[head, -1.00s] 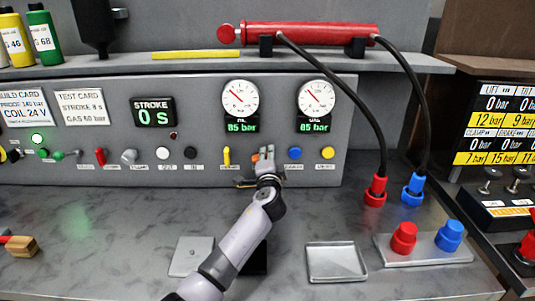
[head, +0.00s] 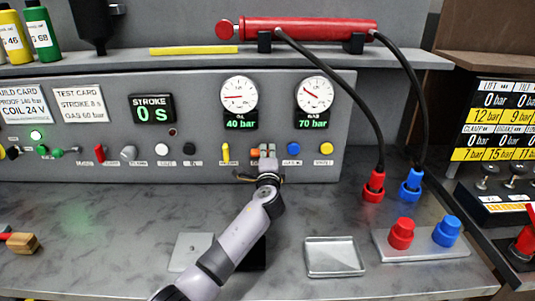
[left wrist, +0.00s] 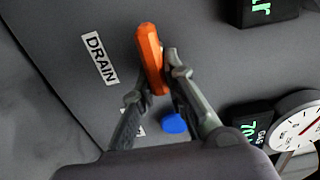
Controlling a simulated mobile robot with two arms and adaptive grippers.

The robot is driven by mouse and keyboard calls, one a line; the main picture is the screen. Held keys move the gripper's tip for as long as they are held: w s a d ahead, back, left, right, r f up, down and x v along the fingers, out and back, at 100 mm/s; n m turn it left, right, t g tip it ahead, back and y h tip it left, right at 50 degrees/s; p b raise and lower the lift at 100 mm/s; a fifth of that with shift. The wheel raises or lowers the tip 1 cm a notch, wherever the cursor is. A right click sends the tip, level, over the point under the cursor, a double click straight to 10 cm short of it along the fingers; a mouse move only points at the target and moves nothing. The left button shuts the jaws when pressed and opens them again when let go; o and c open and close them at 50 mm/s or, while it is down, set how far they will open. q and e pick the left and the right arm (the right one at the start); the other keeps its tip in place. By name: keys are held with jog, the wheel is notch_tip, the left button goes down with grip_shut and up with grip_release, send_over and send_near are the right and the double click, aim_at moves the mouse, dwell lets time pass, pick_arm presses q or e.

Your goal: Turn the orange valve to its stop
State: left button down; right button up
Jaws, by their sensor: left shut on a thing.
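The orange valve (head: 255,153) sits low on the grey panel, between a yellow lever and a blue button. In the left wrist view its orange handle (left wrist: 151,57) stands out beside the DRAIN label (left wrist: 101,59). My left gripper (head: 267,152) is at the panel, with its two fingers (left wrist: 158,84) on either side of the handle, shut on it. The gripper hides part of the valve in the head view. The oil gauge (head: 239,94) reads 40 bar and the gas gauge (head: 314,95) reads 70 bar. My right gripper is out of view.
The yellow lever (head: 225,152) and blue button (head: 293,149) are close on either side of the valve. A metal tray (head: 334,257) and a plate with red and blue caps (head: 424,245) lie on the bench. Black hoses (head: 349,98) hang at the right.

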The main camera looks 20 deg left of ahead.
pick_arm(q)
jog(key=shift+f, duration=0.1)
jog(key=c, duration=1.6)
grip_release()
jog(key=shift+s, duration=0.1)
jog(key=v, duration=1.2)
